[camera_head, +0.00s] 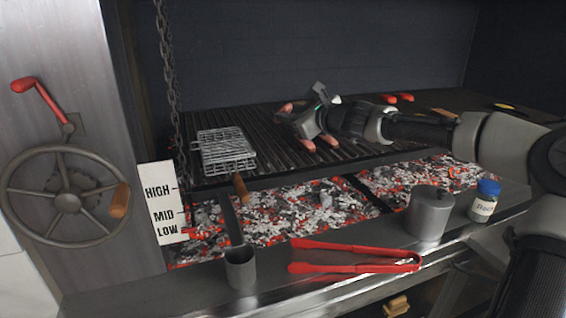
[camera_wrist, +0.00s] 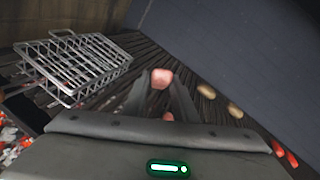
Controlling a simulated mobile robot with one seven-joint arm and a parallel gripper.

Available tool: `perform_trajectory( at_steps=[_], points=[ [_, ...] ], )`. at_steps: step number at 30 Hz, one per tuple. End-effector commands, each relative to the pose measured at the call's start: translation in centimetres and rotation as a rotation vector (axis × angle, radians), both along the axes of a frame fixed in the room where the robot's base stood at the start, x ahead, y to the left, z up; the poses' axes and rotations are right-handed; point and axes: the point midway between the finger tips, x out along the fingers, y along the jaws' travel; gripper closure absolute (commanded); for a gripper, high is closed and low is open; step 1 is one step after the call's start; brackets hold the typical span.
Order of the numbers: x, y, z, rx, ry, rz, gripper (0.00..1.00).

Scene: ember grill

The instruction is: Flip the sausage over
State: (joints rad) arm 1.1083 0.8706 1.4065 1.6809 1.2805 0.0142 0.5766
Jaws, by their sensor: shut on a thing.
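A pink sausage (camera_wrist: 162,78) shows at the fingertips of my gripper (camera_wrist: 161,98) in the wrist view, and the jaws are shut on it. A smaller pink patch (camera_wrist: 168,117) shows lower between the fingers; I cannot tell if it belongs to the same sausage. In the head view my gripper (camera_head: 294,115) is low over the dark grill grate (camera_head: 362,153), with its wrist partly covering what lies there. Pink sausage ends show around it, one at its upper left (camera_head: 287,107) and others just below it (camera_head: 308,145). Whether the held sausage touches the bars is unclear.
A wire grill basket (camera_head: 225,150) with a wooden handle lies left of my gripper. Red pieces (camera_head: 398,98) lie farther back; two tan pieces (camera_wrist: 221,100) lie right of the fingers. Glowing coals (camera_head: 270,212) are below. The front ledge holds red tongs (camera_head: 355,258), a metal pot (camera_head: 429,213) and a jar (camera_head: 485,201).

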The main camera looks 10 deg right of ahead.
Motion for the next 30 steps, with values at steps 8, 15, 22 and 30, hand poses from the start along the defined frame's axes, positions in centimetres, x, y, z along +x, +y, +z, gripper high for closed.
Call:
perform_trajectory(
  at_steps=[8,15,22,30],
  points=[
    [0.0,0.3,-0.4,0.138,0.068,-0.113,0.91],
    [-0.1,0.7,0.3,0.284,0.146,-0.244,0.91],
    [1.0,0.9,-1.5,0.376,0.197,-0.329,0.91],
    [1.7,1.0,-4.8,0.374,0.195,-0.328,0.91]
  ],
)
